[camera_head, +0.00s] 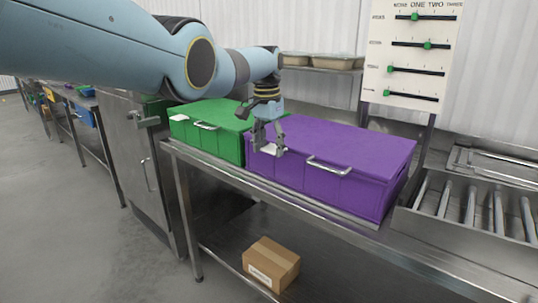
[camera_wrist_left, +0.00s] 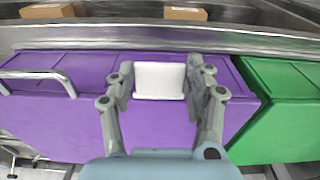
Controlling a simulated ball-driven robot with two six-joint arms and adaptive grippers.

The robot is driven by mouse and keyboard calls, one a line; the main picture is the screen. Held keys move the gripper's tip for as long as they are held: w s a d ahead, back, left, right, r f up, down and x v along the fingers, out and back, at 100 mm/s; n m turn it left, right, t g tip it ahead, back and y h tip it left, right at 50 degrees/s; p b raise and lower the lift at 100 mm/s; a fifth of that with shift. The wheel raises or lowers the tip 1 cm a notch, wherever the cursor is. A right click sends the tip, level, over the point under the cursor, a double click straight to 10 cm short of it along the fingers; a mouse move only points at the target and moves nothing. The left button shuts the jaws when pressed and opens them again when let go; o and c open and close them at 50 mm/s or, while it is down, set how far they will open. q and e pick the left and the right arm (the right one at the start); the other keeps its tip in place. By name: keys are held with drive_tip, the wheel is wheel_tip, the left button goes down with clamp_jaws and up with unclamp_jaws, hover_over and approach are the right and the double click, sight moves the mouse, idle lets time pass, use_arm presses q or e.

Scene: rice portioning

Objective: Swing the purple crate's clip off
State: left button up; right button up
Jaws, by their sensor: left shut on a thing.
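The purple crate (camera_head: 330,150) stands on the steel bench with its lid down and a metal handle (camera_head: 328,167) on its front. It fills much of the left wrist view (camera_wrist_left: 60,115). My left gripper (camera_head: 267,147) is at the crate's front left, near the green crate. Its fingers (camera_wrist_left: 160,82) are shut on a white clip (camera_wrist_left: 160,80), one on each side of it. The clip also shows small between the fingers in the head view (camera_head: 268,149). The fingers hide its edges, and I cannot tell whether it is latched. My right gripper is not in view.
A green crate (camera_head: 220,117) with a white piece on its front stands close to the left of the purple one. A roller conveyor (camera_head: 470,205) lies to the right. A slider board (camera_head: 412,50) stands behind. A cardboard box (camera_head: 271,262) sits on the lower shelf.

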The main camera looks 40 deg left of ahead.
sight(268, 150)
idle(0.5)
use_arm(q)
drive_tip(key=o, duration=1.2)
drive_tip(key=r, duration=1.2)
drive_tip(key=shift+s, duration=0.25)
